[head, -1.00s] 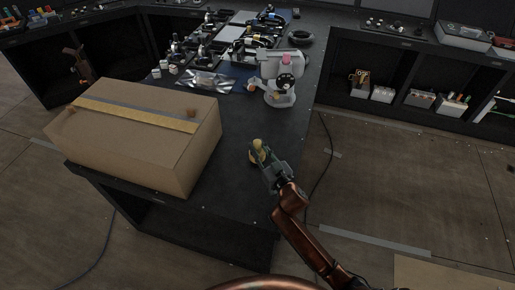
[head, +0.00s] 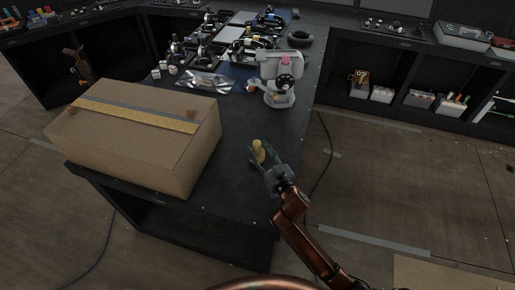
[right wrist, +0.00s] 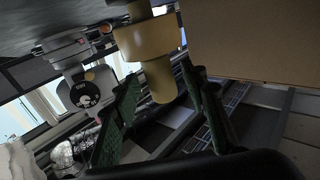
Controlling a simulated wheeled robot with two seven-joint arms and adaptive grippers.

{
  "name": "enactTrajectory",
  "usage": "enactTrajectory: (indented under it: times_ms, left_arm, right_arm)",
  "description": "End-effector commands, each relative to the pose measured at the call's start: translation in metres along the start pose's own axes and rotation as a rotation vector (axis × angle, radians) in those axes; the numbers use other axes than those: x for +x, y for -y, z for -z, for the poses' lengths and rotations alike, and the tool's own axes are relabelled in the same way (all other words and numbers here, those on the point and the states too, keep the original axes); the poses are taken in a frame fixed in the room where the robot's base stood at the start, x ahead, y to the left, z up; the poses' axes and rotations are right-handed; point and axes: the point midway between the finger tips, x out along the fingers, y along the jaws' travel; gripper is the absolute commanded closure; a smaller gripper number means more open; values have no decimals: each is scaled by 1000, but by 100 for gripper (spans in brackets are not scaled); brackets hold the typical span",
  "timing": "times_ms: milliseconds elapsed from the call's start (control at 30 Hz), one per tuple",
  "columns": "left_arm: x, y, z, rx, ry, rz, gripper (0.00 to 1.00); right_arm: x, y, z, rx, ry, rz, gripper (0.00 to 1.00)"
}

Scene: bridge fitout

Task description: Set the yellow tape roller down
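The yellow tape roller (head: 258,149) stands upright on the dark bench top (head: 232,184), near its right edge. In the right wrist view the yellow tape roller (right wrist: 150,48) lies between the two green fingers, its yellow stem pointing toward the palm. My right gripper (head: 263,160) is open around the roller, and it also shows in the right wrist view (right wrist: 161,78). A gap shows between each finger and the roller's stem. The roller's far end is cut off at the top of the right wrist view. My left gripper is not in view.
A large taped cardboard box (head: 130,150) stands on the bench to the left. A white and grey microscope-like device (head: 283,80) stands behind the roller. Several tools crowd the bench's far end. The bench top between box and roller is clear.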

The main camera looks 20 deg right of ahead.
Motion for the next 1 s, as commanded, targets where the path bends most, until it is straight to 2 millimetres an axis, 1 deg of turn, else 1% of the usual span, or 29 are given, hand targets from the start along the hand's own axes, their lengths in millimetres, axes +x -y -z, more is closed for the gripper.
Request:
enactTrajectory:
  times_ms: [33, 300, 400, 500, 667, 1000]
  left_arm:
    - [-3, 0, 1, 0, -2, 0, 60]
    - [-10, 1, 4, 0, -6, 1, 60]
    - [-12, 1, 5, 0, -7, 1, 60]
    - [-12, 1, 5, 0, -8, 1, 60]
    - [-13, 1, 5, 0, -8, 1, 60]
    - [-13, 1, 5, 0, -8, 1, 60]
  right_arm:
    - [-11, 0, 1, 1, 1, -1, 60]
    - [-68, 0, 1, 1, 1, 0, 60]
    - [-85, 0, 1, 1, 1, -1, 60]
    - [-96, 0, 0, 0, 1, 0, 60]
    - [-105, 0, 1, -1, 0, 0, 60]
    - [-106, 0, 1, -1, 0, 0, 60]
